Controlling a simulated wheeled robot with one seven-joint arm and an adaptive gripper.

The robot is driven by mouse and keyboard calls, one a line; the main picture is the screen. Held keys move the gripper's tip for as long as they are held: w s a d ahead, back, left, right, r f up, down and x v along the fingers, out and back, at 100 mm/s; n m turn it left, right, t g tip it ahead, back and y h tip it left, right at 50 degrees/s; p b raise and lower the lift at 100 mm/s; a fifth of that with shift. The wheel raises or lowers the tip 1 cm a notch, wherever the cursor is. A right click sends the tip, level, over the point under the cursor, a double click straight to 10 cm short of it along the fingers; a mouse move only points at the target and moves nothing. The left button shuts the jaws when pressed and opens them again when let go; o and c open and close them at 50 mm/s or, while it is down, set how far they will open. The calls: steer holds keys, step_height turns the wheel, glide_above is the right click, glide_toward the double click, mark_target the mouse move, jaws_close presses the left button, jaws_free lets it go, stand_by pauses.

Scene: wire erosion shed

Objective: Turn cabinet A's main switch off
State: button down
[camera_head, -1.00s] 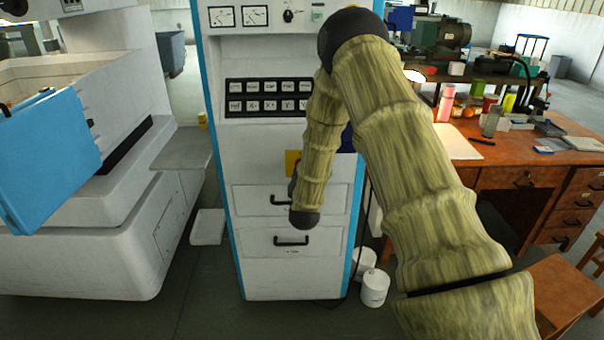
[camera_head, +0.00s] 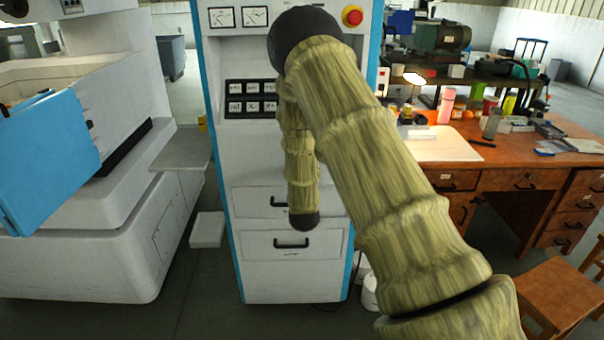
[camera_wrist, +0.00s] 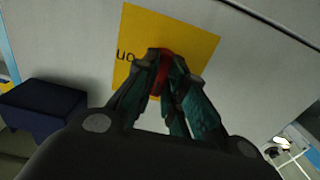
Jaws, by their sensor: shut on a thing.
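The white cabinet (camera_head: 290,268) with blue edges stands in the middle of the head view; I cannot read a letter A on it. In the wrist view a yellow plate (camera_wrist: 204,45) with partly visible lettering is on a pale panel. The red main switch (camera_wrist: 164,72) sits on this plate, mostly hidden by the fingers. My gripper (camera_wrist: 165,60) is shut on the switch, its greenish fingers on both sides of it. The handle's exact angle is hard to tell. In the head view, my arm hides the gripper, plate and switch.
A red emergency button (camera_head: 352,16), meters and a black key panel (camera_head: 250,98) are on the cabinet front, with a drawer (camera_head: 265,252) below. A cluttered desk (camera_head: 480,177) stands right, a white machine (camera_head: 90,250) left.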

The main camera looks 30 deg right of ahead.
steer(key=shift+s+f, duration=0.15)
steer(key=shift+f, duration=0.05)
steer(key=c, duration=1.5)
jaws_free()
steer(key=shift+r, duration=0.1)
steer(key=v, duration=1.2)
